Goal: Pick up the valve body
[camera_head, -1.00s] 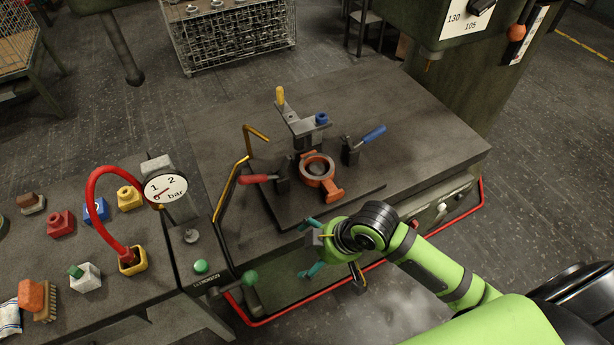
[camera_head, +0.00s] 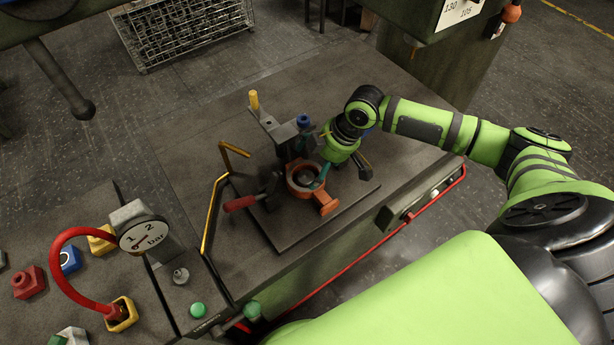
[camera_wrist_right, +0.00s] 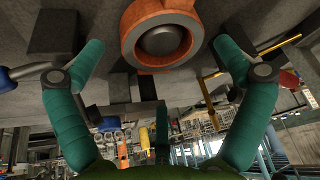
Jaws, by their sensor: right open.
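The orange valve body (camera_head: 304,180), a ring with a flange at its lower right, sits in the fixture on the dark plate (camera_head: 285,235) on the bench. In the right wrist view the orange ring (camera_wrist_right: 161,50) is at the top centre, between and beyond the fingertips. My right gripper (camera_head: 322,172) is at the ring's right side in the head view, its teal fingers partly hidden by the wrist. In the right wrist view its two teal fingers (camera_wrist_right: 158,52) are spread wide with nothing clearly held. My left gripper is not in view.
A red-handled clamp (camera_head: 240,203) stands left of the ring. A post with a yellow tip (camera_head: 254,102) and a blue knob (camera_head: 303,121) rise behind it. The bench's back left is clear.

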